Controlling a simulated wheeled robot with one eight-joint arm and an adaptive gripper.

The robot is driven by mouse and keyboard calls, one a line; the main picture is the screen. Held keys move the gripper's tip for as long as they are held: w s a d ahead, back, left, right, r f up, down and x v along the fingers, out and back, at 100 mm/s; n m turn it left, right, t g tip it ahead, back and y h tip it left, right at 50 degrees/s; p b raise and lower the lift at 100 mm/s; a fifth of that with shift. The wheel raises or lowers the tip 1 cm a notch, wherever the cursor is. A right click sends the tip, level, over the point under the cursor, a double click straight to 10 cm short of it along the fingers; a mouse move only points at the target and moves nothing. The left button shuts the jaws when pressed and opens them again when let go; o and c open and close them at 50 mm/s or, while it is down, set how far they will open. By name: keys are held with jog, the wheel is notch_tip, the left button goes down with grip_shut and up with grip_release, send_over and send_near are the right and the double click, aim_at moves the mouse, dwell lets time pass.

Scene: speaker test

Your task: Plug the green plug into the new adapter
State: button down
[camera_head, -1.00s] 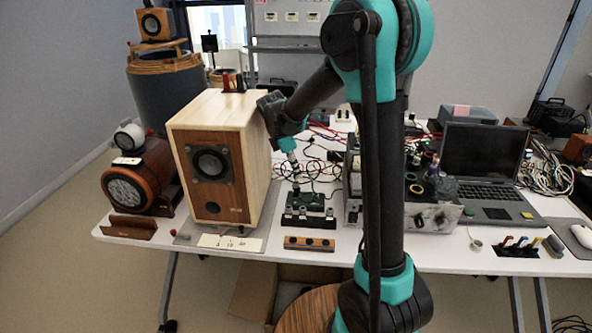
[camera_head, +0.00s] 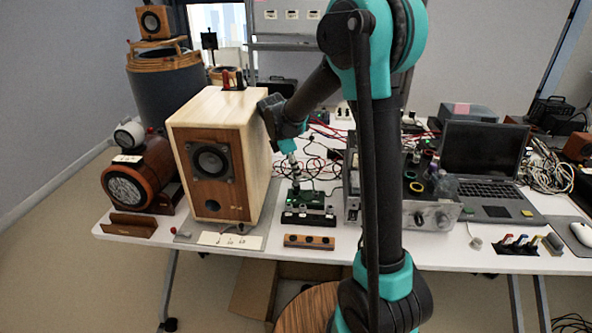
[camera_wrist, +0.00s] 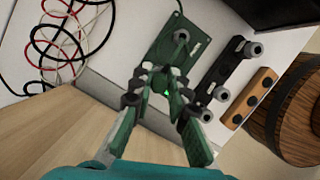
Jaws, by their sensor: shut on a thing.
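My gripper (camera_wrist: 166,82) is shut on a small green piece, which looks like the green plug (camera_wrist: 167,93); the fingers hide most of it. In the head view my gripper (camera_head: 293,168) points down above a green board (camera_head: 316,198) beside the pale speaker. The wrist view shows this board (camera_wrist: 160,50) with a grey round post (camera_wrist: 181,37) and a cable. Beside it are a black strip with grey sockets (camera_wrist: 226,66) and a wooden strip with dark holes (camera_wrist: 249,98). I cannot tell which of these is the new adapter. The plug looks apart from both strips.
The large wooden speaker (camera_head: 258,165) stands close to the left of my gripper. Red, black and white cables (camera_wrist: 66,42) lie behind the board. A metal box with coloured rings (camera_head: 436,216) and a laptop (camera_head: 484,165) are to the right. A wooden barrel (camera_wrist: 292,110) shows below the table edge.

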jog(key=shift+f, duration=0.15)
jog(key=c, duration=1.4)
grip_release()
jog(key=shift+r, duration=3.7)
jog(key=shift+s, duration=0.1)
